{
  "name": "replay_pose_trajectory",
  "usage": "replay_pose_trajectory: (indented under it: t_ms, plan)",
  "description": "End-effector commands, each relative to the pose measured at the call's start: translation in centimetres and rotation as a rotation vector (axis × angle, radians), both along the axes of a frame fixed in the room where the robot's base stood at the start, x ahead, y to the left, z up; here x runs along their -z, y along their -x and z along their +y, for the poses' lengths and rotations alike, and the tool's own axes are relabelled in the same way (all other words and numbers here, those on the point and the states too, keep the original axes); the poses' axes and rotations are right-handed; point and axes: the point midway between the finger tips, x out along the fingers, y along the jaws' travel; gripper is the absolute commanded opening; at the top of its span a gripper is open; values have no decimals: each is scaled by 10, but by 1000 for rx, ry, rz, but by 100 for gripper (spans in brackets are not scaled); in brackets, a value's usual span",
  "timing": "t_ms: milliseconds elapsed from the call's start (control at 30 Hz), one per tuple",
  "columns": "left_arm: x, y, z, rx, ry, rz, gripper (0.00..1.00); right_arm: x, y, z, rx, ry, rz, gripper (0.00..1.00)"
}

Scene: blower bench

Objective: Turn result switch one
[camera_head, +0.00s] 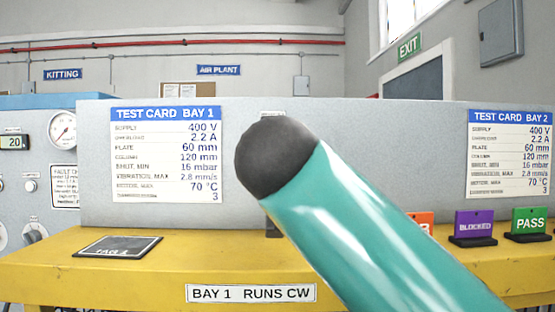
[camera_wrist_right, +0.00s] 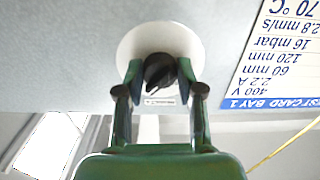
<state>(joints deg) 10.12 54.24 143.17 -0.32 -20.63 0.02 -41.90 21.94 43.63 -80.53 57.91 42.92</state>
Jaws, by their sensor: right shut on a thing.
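The result switch is a black knob (camera_wrist_right: 160,70) on a round white plate (camera_wrist_right: 128,46), fixed to the grey panel. It shows in the right wrist view, with a small label beside it that is too blurred to read. My right gripper (camera_wrist_right: 159,84) has its two green fingers on either side of the knob and is shut on it. In the head view my own teal arm link covers the switch and the right gripper. My left gripper is in neither view.
The Bay 1 test card (camera_head: 166,155) is left of my arm on the grey panel (camera_head: 95,160); the Bay 2 card (camera_head: 509,155) is at right. The yellow bench (camera_head: 60,270) holds a dark plate (camera_head: 118,246), a purple BLOCKED sign (camera_head: 474,225) and a green PASS sign (camera_head: 529,222).

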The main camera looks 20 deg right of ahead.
Motion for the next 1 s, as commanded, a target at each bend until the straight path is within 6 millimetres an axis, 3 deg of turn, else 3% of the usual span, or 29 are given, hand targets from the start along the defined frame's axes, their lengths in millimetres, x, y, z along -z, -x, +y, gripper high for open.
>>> replay_pose_trajectory:
  t_ms: [600,633,700,767,1000]
  plan:
    - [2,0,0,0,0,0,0,-5,2,-2,0,-52,-26,2]
    - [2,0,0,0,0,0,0,-5,2,-2,0,-52,-26,40]
    - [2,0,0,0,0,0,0,-5,2,-2,0,-52,-25,52]
    - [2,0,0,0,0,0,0,-4,1,-2,1,-51,-24,62]
    - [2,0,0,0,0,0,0,-2,1,-1,1,-51,-19,63]
